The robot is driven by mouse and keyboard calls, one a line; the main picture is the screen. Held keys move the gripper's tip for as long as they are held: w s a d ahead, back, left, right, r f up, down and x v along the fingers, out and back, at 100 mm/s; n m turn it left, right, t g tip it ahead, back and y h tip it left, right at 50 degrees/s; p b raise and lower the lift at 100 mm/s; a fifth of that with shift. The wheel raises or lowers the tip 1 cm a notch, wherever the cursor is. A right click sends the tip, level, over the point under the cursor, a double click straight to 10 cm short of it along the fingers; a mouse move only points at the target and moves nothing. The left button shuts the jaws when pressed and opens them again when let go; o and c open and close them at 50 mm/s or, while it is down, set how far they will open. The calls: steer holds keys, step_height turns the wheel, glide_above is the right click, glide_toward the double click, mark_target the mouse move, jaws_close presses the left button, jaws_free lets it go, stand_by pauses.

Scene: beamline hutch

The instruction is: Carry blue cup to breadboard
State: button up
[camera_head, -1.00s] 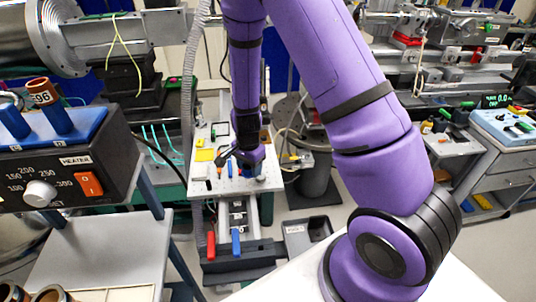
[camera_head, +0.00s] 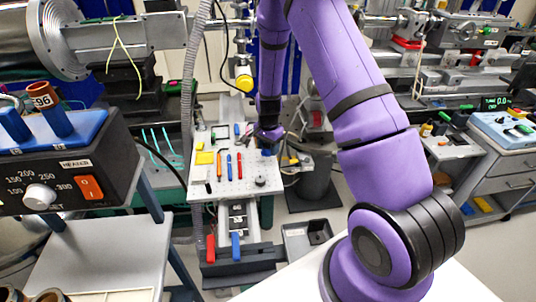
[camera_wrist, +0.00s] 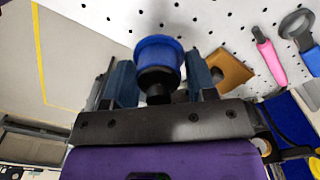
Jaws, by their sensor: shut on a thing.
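The blue cup (camera_wrist: 158,55) sits between the two fingers of my gripper (camera_wrist: 160,80) in the wrist view, with a dark part below its blue rim. My gripper is shut on it. In the head view my gripper (camera_head: 268,138) is at the right edge of the breadboard, with a small bit of blue (camera_head: 267,152) at its tip. The breadboard (camera_head: 235,190) is a pale perforated plate with tools on it. It also fills the upper part of the wrist view (camera_wrist: 190,18). I cannot tell the cup's height above the board.
Red and blue tools (camera_head: 229,167), a yellow block (camera_head: 205,157) and a black round piece (camera_head: 260,182) lie on the breadboard. A heater box (camera_head: 65,180) stands at the left. A grey tray (camera_head: 306,237) lies at the lower right of the board. The board's front middle has bare room.

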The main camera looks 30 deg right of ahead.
mark_target(268, 154)
steer(key=shift+s+a+f, duration=0.1)
steer(key=shift+a+f, duration=0.05)
steer(key=shift+f, duration=1.55)
steer(key=shift+f, duration=0.15)
steer(key=o, duration=0.9)
steer(key=shift+o, duration=0.2)
